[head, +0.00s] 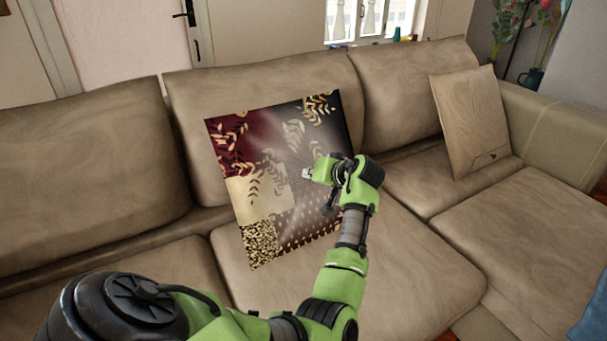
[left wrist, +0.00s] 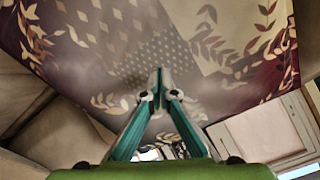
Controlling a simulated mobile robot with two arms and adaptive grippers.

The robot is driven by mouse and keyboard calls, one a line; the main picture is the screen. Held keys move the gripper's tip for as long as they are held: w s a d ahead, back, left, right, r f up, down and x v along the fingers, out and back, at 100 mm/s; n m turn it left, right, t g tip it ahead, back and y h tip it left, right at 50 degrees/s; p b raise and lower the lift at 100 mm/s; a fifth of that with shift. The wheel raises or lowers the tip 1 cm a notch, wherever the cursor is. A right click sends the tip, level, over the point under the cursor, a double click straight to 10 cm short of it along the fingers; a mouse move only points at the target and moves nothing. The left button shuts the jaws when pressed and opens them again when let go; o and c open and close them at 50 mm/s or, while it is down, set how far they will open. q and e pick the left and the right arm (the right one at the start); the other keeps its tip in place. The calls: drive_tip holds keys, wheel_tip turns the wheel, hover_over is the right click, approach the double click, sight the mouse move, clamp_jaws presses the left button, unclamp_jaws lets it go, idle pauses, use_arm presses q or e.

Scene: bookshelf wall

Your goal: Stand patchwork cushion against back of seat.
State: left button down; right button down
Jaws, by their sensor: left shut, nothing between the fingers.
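The patchwork cushion (head: 262,160) has dark red, black and cream patches with leaf patterns. In the head view it stands upright, tilted back, on the middle seat (head: 350,262), in front of the middle backrest (head: 190,103) of the sofa. My left gripper (head: 308,173) is in front of the right half of the cushion and hides part of it. In the left wrist view the cushion (left wrist: 95,62) fills most of the picture, and the shut, empty fingers (left wrist: 158,82) point at its face. I cannot tell whether they touch it. My right gripper is not in view.
A plain beige cushion (head: 470,120) leans at the right end of the sofa, near the armrest (head: 550,130). The left seat (head: 110,297) is bare where it shows. A vase with flowers (head: 531,78) stands behind the sofa at the right. A blue item (head: 592,318) shows at the lower right edge.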

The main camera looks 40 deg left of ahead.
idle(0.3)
